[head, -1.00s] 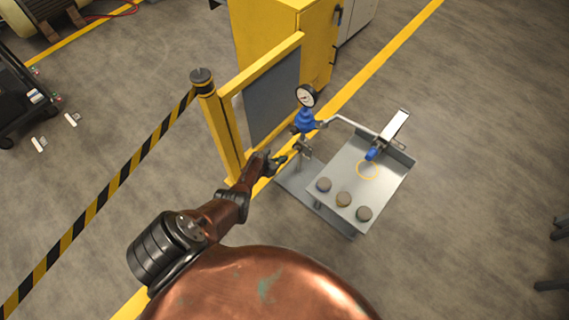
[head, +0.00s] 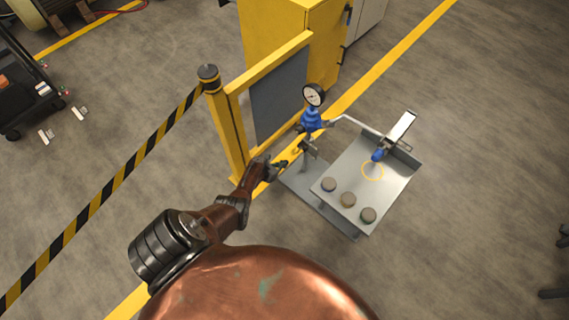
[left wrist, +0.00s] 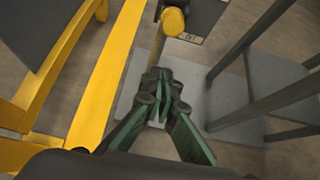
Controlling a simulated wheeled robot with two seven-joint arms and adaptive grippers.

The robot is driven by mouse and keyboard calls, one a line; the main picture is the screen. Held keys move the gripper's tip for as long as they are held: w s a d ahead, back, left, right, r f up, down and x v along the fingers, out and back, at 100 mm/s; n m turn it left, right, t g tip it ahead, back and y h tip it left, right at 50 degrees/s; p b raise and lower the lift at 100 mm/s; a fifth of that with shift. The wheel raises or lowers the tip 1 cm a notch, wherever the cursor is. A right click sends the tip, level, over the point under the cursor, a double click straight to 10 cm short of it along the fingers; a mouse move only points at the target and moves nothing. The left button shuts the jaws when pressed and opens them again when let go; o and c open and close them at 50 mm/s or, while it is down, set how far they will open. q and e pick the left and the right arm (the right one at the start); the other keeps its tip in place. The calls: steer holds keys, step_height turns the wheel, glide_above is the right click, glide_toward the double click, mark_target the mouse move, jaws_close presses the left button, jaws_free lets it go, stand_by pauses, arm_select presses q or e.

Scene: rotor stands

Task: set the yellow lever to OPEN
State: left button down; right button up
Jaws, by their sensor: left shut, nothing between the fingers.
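The yellow lever (left wrist: 174,20) shows in the left wrist view as a rounded yellow end at the top, beside a plate with small lettering that I cannot read for sure. In the head view it is small and partly hidden by my gripper, below the blue valve body (head: 310,119) with its round gauge (head: 313,95). My left gripper (left wrist: 160,83) is shut and empty, a little short of the lever in the picture; it also shows in the head view (head: 282,166). I cannot tell whether it touches the lever. My right gripper is out of view.
Open floor lies right.

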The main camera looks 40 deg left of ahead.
arm_select(q)
steer(key=w+r+p+v, duration=0.1)
steer(key=p+v, duration=0.5)
steer(key=v, duration=0.1)
steer(key=shift+s+r, duration=0.35)
steer(key=shift+r, duration=0.05)
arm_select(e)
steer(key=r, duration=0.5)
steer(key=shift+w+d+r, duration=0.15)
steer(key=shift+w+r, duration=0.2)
